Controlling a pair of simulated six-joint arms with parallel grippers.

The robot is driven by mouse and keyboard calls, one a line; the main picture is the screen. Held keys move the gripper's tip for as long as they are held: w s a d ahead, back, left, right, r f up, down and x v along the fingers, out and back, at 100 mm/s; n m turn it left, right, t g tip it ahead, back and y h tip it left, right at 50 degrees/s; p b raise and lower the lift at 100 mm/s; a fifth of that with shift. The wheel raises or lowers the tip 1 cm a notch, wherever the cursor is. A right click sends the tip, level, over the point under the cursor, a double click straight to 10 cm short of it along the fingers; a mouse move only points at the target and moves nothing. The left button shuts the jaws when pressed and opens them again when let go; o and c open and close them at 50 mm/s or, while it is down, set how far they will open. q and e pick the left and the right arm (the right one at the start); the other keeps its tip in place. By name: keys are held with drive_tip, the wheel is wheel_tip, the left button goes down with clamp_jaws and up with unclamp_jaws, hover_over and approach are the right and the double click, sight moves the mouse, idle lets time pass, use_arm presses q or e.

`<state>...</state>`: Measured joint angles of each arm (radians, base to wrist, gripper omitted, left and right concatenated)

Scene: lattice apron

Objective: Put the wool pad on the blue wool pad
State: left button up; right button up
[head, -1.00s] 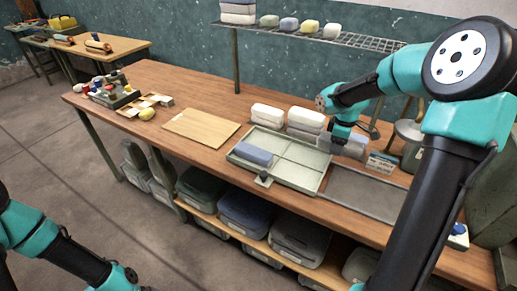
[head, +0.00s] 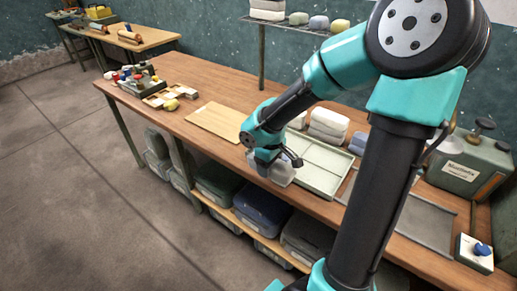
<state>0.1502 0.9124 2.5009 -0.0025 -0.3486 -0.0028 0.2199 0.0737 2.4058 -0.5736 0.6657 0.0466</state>
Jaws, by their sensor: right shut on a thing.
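My right gripper (head: 270,161) is shut on a pale grey wool pad (head: 281,174), at the left end of the light divided tray (head: 319,183). The blue wool pad that lay in the tray's left compartment is hidden behind my gripper and the held pad. I cannot tell whether the held pad touches it or is above it. The tray's visible compartments look empty. My left gripper is out of view.
Folded white pads (head: 328,123) and a blue-grey stack (head: 359,142) stand behind the tray. A wooden board (head: 214,121) lies to its left. A dark flat tray (head: 425,222) and a green canister (head: 462,165) are at the right. Above is a wire shelf with pads.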

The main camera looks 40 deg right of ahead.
drive_tip(key=w+d, duration=0.3)
drive_tip(key=d, duration=0.1)
drive_tip(key=w+d+f, duration=0.1)
drive_tip(key=w+d, duration=0.6)
drive_tip(key=shift+d+f, duration=0.2)
drive_tip(key=shift+d, duration=0.1)
drive_tip(key=shift+w+d, duration=0.25)
drive_tip(key=shift+d, duration=0.05)
drive_tip(key=shift+f, duration=1.8)
drive_tip(key=shift+f, duration=0.1)
drive_tip(key=o, duration=0.9)
